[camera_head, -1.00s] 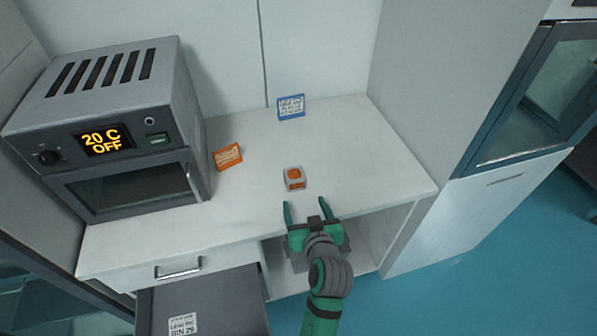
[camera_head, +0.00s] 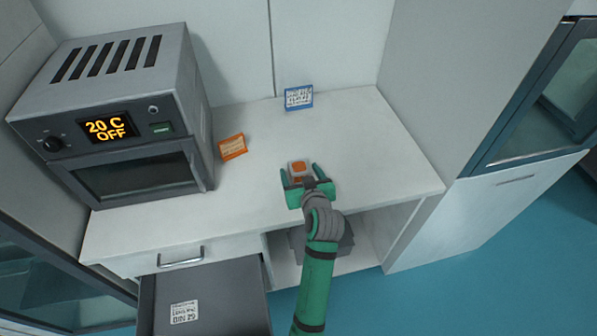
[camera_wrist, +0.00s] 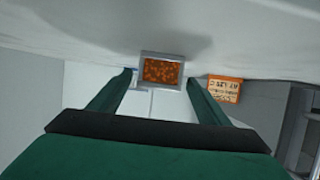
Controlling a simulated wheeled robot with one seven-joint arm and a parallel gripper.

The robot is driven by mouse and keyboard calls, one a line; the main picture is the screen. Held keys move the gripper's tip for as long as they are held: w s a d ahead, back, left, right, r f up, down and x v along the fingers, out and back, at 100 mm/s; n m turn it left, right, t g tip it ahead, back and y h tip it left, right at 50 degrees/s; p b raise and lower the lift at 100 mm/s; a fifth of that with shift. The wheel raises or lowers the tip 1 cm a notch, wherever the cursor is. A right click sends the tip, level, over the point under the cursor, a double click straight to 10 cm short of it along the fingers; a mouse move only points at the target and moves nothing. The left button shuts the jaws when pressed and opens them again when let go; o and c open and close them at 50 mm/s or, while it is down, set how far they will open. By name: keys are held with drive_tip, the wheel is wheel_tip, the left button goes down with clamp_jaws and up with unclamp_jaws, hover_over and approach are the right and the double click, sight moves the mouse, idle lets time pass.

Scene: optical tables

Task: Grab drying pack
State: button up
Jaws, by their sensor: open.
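The drying pack (camera_head: 298,167) is a small white block with orange faces on the white bench top. In the wrist view its front (camera_wrist: 162,70) is a pale frame around orange granules. My gripper (camera_head: 299,174) is open, with one green finger to each side of the pack. In the wrist view the pack shows between the fingertips (camera_wrist: 160,80), with a small gap visible on both sides. The gripper hides the pack's near side in the head view.
A grey oven (camera_head: 120,120) reading "20 C OFF" stands at the left. An orange card (camera_head: 232,147) and a blue-framed card (camera_head: 298,97) stand behind the pack. A grey drawer (camera_head: 225,295) is pulled out below the bench. The bench's right part is clear.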

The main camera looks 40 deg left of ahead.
drive_tip(key=shift+x, duration=1.25)
drive_tip(key=shift+d+r, duration=0.1)
drive_tip(key=c, duration=1.3)
drive_tip(key=shift+r, duration=0.1)
